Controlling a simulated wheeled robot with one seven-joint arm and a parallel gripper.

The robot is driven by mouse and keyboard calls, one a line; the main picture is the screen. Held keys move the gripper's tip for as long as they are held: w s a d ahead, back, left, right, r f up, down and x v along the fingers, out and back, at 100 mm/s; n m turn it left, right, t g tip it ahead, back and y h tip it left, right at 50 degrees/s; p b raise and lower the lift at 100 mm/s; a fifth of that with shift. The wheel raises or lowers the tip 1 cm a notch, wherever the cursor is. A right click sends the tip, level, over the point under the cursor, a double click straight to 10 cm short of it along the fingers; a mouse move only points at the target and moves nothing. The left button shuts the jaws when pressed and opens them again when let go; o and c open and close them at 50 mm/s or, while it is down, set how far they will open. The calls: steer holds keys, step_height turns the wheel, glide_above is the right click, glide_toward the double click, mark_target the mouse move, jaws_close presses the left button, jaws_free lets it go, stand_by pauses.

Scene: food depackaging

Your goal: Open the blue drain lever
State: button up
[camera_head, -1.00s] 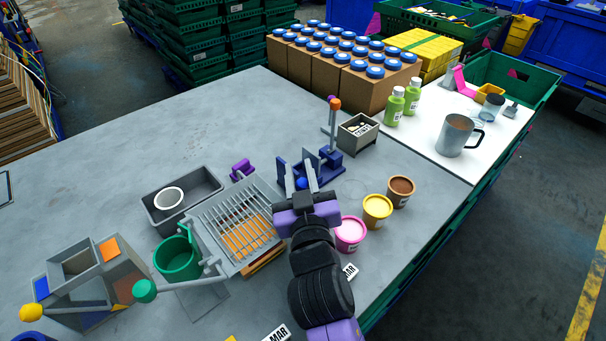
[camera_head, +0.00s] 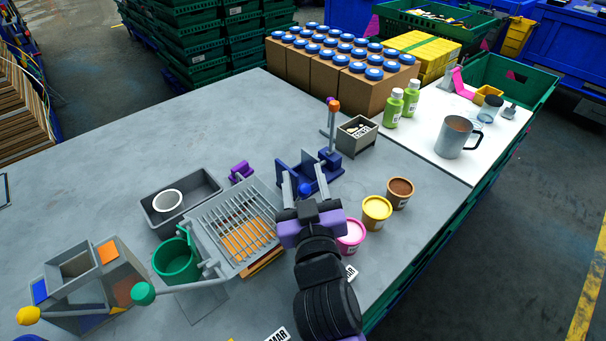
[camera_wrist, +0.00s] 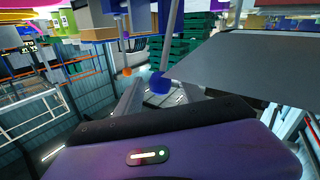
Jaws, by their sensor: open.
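The drain lever's blue ball knob (camera_head: 305,189) shows in front of the dark blue fixture (camera_head: 296,172) at the middle of the table. In the head view my gripper (camera_head: 304,181) is open, its two grey fingers one on each side of the knob. The wrist view also shows the blue knob (camera_wrist: 160,84) between my open fingers (camera_wrist: 160,94). I cannot tell whether either finger touches it. The lever's rod is mostly hidden by my gripper in the head view.
A grey grated tray (camera_head: 232,222) stands left of my gripper, beside a green cup (camera_head: 177,262). A pink tub (camera_head: 352,238), a yellow tub (camera_head: 376,212) and a brown tub (camera_head: 399,192) stand close to the right. An orange-topped post (camera_head: 333,125) rises behind. The table's far left is clear.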

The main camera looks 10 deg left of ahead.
steer(key=b+v, duration=0.1)
steer(key=v, duration=0.5)
steer(key=shift+s+d, duration=0.1)
steer(key=shift+s, duration=0.15)
